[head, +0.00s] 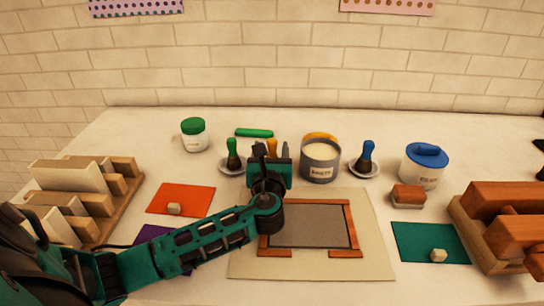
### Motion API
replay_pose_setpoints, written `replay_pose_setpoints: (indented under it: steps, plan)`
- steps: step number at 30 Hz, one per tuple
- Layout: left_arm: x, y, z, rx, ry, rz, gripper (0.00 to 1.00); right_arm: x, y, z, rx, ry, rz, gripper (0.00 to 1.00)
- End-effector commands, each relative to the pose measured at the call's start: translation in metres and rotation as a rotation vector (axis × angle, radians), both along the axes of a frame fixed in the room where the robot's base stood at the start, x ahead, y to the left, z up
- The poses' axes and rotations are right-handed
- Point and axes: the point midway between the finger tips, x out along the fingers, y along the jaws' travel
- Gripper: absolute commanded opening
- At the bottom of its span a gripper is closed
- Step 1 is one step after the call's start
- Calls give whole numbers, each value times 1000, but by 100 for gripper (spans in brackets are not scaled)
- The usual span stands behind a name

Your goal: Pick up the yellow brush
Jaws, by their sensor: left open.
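A yellow-orange handle (272,147), which looks like the yellow brush, shows behind my left gripper. Its lower part is hidden by the gripper. My left gripper (271,153) is open, its fingers pointing away toward the back of the table, with the handle showing between them. I cannot tell whether they touch it. A green brush (233,150) stands in a small dish to the left. A blue brush (367,150) stands in a dish to the right. My right gripper is not in view.
A grey pot (320,169) stands close right of the gripper. A wooden frame (352,222) lies on a beige mat (372,260) below. A green-lidded jar (193,139) and green roll (254,132) are behind left. A blue-lidded tub (424,170) stands right. Wooden racks flank both sides.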

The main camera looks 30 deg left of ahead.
Motion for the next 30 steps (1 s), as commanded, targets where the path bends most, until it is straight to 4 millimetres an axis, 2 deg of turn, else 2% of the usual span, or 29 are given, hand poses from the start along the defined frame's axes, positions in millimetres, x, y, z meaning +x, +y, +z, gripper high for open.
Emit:
replay_pose_setpoints:
  steps: [3, 6, 15, 30]
  plan:
    - [18, 9, 0, 0, -1, 2, 60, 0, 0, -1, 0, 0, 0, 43]
    - [26, 14, 0, 0, 0, 0, 60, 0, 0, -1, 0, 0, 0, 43]
    - [29, 16, 0, -1, 1, 0, 59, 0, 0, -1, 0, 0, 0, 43]
    - [29, 16, 0, -1, 1, 0, 11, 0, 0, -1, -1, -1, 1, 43]
